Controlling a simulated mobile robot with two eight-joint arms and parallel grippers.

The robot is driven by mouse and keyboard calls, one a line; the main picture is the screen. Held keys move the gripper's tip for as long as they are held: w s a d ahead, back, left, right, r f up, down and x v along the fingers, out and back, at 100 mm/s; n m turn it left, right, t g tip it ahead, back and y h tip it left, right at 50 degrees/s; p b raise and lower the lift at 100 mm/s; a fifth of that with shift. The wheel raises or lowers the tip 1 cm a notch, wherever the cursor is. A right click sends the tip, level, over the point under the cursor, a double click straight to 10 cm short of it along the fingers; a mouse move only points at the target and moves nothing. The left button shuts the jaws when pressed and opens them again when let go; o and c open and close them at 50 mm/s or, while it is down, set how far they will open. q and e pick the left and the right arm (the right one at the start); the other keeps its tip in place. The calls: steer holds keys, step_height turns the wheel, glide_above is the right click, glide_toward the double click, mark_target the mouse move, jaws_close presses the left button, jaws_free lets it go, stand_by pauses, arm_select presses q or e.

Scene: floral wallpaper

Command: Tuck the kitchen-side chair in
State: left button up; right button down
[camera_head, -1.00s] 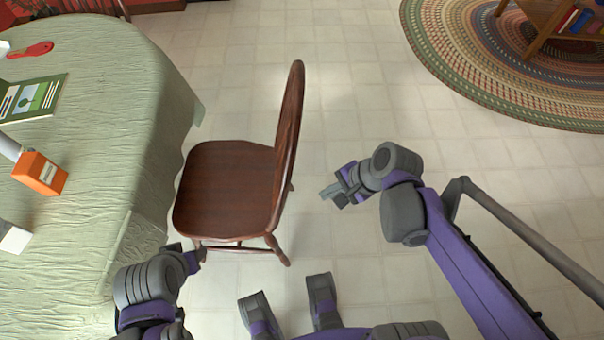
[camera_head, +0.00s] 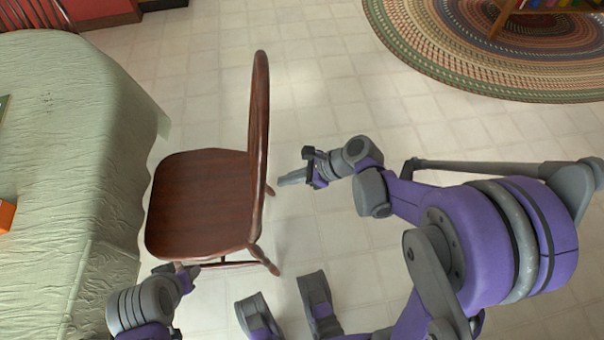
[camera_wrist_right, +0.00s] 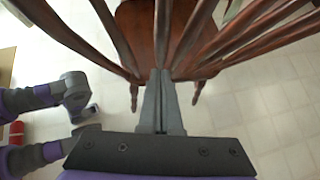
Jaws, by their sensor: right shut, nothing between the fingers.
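The dark brown wooden chair (camera_head: 200,200) stands upright on the floor. Its seat faces the table (camera_head: 85,150) covered in pale green cloth, with a narrow gap or slight overlap at the table's edge. My right gripper (camera_head: 281,180) is shut and empty, just right of the chair's backrest. In the right wrist view the closed fingers (camera_wrist_right: 160,95) point at the backrest spindles (camera_wrist_right: 185,40), with the seat (camera_wrist_right: 145,20) beyond. My left gripper (camera_head: 180,268) is low beside the seat's near edge; whether it is open or touching the chair I cannot tell.
An orange box (camera_head: 6,215) sits on the table at the left edge. A braided oval rug (camera_head: 440,75) lies at the upper right. Another chair (camera_head: 35,15) shows at the upper left. The tiled floor between chair and rug is clear.

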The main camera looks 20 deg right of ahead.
steer(key=shift+w+a+r, duration=0.1)
steer(key=shift+w+a, duration=0.2)
steer(key=shift+a, duration=0.3)
steer(key=shift+w+a+r, duration=0.15)
steer(key=shift+w+a, duration=0.15)
steer(key=shift+a, duration=0.35)
steer(key=shift+w+a+r, duration=0.1)
steer(key=shift+w+a, duration=0.2)
steer(key=shift+a, duration=0.3)
steer(key=w+a, duration=0.4)
steer(key=a, duration=1)
steer(key=w+a, duration=0.4)
steer(key=a, duration=1.1)
steer(key=shift+a, duration=0.25)
steer(key=shift+r, duration=0.15)
